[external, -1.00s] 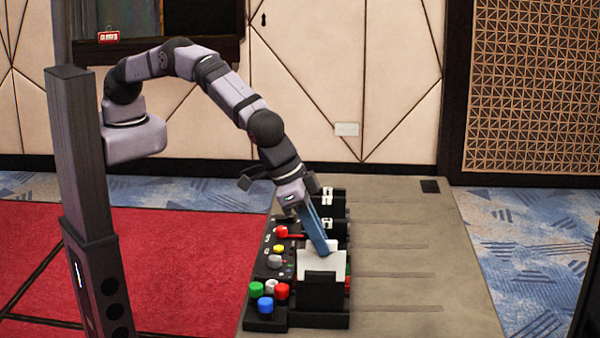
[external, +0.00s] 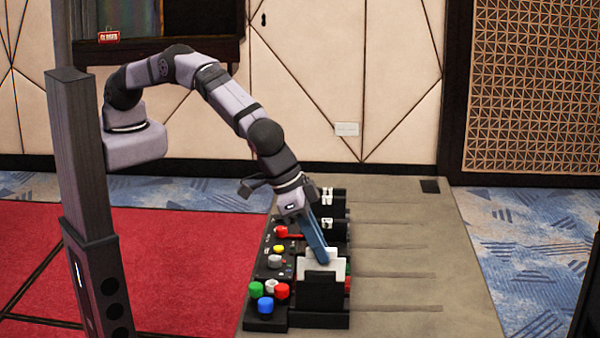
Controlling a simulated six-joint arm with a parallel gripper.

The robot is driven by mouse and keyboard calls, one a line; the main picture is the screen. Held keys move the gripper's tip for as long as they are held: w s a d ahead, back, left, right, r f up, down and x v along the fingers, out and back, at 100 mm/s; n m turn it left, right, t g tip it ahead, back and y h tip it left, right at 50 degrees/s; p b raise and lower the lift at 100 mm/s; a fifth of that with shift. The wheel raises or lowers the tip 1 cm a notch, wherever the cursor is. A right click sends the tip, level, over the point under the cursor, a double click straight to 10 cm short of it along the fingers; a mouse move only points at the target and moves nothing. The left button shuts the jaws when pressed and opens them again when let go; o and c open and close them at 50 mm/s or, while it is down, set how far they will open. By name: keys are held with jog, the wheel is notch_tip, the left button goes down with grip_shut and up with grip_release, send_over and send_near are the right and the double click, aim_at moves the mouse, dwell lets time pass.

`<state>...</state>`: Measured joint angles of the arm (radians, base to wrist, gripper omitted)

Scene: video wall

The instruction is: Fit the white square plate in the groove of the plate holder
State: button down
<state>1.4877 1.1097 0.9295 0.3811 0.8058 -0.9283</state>
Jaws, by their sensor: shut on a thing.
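The white square plate (external: 341,268) stands at the near end of the black equipment panel. It is roughly upright, and its lower part is hidden behind the black block that looks like the plate holder (external: 320,292). My gripper (external: 322,260) reaches down from the upper left with its blue fingers shut on the top of the plate. I cannot tell from this view how deep the plate sits in the groove, because the holder's front hides it.
Left of the holder, the panel carries green, blue, red and white knobs (external: 264,304), plus a red handle (external: 283,232) and a yellow button (external: 279,249). Black blocks with white fittings (external: 327,195) stand behind.

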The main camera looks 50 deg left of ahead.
jog(key=shift+f+b, duration=1.1)
jog(key=shift+b, duration=0.15)
dwell(2.2)
jog(key=c, duration=1.5)
grip_release()
jog(key=shift+o, duration=0.2)
jog(key=shift+r, duration=0.1)
jog(key=shift+r+p, duration=2.1)
jog(key=shift+r, duration=1.8)
